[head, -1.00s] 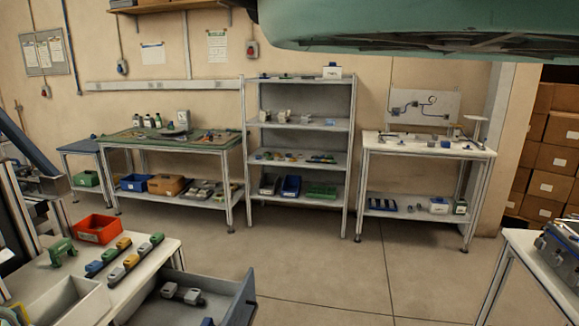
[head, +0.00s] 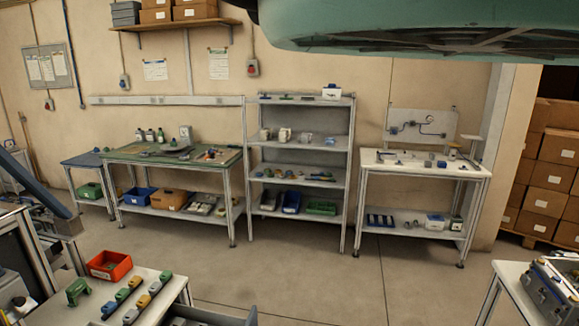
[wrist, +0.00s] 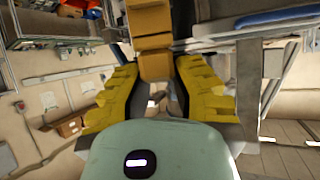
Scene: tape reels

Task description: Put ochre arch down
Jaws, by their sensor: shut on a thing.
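The ochre arch (wrist: 153,42) is in the wrist view, a blocky ochre piece reaching from the top edge down between the fingers. My gripper (wrist: 157,72), with yellow fingers, is shut on it. The arch's far end is cut off by the top edge, so its full shape is hidden. The view looks tilted, and I see no surface touching the arch. Neither the gripper nor the held arch shows in the head view.
In the head view, a near table at lower left holds a red bin (head: 108,266), a green arch-like piece (head: 78,290) and rows of small coloured parts. Behind stand a green-topped bench (head: 120,152), a grey shelf rack (head: 300,180) and a white table (head: 420,165). Open floor (head: 320,275) lies between.

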